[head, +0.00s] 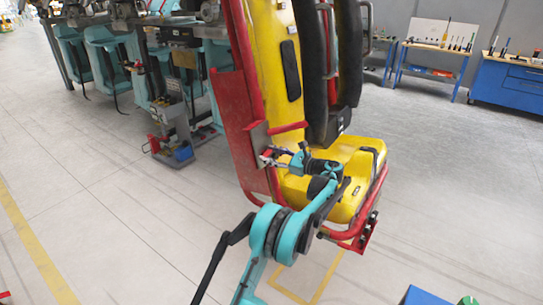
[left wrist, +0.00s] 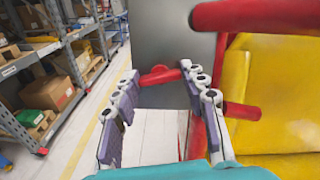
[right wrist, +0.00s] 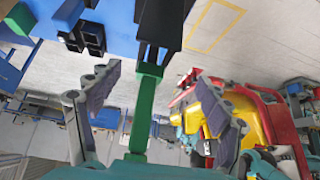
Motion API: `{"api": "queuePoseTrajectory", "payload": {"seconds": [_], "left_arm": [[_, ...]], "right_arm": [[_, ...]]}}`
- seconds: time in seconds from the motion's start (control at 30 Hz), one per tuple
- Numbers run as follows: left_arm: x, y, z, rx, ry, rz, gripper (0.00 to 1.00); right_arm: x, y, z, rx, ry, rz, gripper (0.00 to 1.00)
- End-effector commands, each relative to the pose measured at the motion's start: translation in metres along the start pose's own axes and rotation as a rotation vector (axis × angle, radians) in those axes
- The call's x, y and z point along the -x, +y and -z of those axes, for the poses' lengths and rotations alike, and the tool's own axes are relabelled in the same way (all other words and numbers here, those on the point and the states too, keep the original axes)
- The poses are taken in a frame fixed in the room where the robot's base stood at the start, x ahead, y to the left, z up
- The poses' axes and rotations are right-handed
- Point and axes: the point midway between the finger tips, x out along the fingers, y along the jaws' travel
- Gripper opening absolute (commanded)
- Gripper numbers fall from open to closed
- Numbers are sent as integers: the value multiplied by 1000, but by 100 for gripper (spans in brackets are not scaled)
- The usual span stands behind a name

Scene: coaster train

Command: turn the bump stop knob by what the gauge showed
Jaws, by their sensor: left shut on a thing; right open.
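A yellow seat (head: 335,185) with a red frame and black restraints stands in the middle of the head view. A grey box (head: 258,137) sits on its red side post. My left gripper (head: 268,157) is at the lower part of this box. In the left wrist view, its fingers are closed on a red bar-shaped knob (left wrist: 159,75) in front of a grey plate (left wrist: 180,48). The knob's markings cannot be read, and no gauge reading is legible. My right gripper (right wrist: 160,100) is open, seen only in the right wrist view. A green bar (right wrist: 143,115) shows between its fingers.
A red tube (left wrist: 242,110) juts out just right of the left fingers. Teal seats (head: 105,60) stand at the back left. A workbench (head: 432,62) and a blue cabinet (head: 507,83) stand at the back right. The floor around the seat is mostly clear.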

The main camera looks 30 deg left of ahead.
Motion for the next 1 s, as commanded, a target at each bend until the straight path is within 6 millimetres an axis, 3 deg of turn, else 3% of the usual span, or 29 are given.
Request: {"api": "queuePoseTrajectory", "payload": {"seconds": [0.27,0.3,0.37,0.4,0.83,1.0], "left_arm": [[-4,1,-1,0,-2,-2,14],[-4,1,-1,0,-2,-2,45],[-3,1,-1,0,-2,-2,61],[-3,1,-1,0,-2,-2,64],[2,0,0,0,0,0,64],[25,-1,0,0,0,3,64]], "right_arm": [[0,0,0,0,0,0,78],[0,0,0,0,0,0,78],[0,0,0,0,0,0,78],[0,0,0,0,0,0,78],[0,0,0,0,0,0,78],[0,0,0,0,0,0,78]]}}
